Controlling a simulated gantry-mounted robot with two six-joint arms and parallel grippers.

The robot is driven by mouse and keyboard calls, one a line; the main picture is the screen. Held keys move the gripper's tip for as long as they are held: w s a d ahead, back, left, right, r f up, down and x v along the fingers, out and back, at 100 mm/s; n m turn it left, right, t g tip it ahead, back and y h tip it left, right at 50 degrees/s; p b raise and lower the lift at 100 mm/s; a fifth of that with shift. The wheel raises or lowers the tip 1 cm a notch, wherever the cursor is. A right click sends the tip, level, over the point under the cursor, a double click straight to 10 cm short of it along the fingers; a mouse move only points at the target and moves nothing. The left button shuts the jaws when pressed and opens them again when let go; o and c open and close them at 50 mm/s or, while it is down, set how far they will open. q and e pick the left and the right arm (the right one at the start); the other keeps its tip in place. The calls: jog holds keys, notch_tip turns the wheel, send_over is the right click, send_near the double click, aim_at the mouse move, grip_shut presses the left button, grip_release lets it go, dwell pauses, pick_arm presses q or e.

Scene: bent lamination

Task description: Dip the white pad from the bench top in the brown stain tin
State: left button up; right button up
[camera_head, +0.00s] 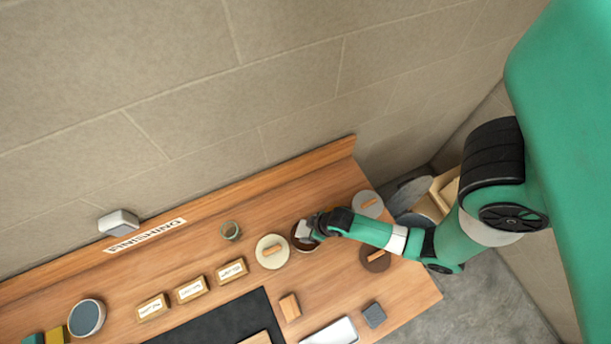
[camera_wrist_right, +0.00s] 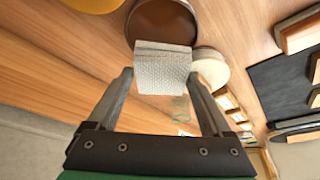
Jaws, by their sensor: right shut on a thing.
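The white pad (camera_head: 304,230) is a small pale block; in the right wrist view (camera_wrist_right: 164,72) it sits between my fingertips, its textured face showing. My right gripper (camera_head: 312,226) is shut on it and holds it at the brown stain tin (camera_head: 305,246). The round dark brown tin also shows behind the pad in the right wrist view (camera_wrist_right: 131,24). The pad overlaps the tin in both views. I cannot tell whether it touches the stain, since the pad hides the contact. My left gripper is in neither view.
A cream tin (camera_head: 264,244) with a wooden piece across it stands left of the brown tin. A small glass jar (camera_head: 230,230) stands behind. Labelled blocks (camera_head: 191,289) and a dark mat (camera_head: 215,325) lie to the left.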

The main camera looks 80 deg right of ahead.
aim_at(308, 232)
jog(key=shift+f, duration=0.4)
notch_tip(308, 232, down, 5)
jog(key=b, duration=0.3)
jog(key=shift+w+f, duration=0.1)
jog(key=shift+f, duration=0.05)
jog(key=shift+f+b, duration=0.65)
jog(key=shift+f, duration=0.2)
jog(key=shift+r, duration=0.1)
jog(key=shift+r+p, duration=1.5)
jog(key=shift+p, duration=0.15)
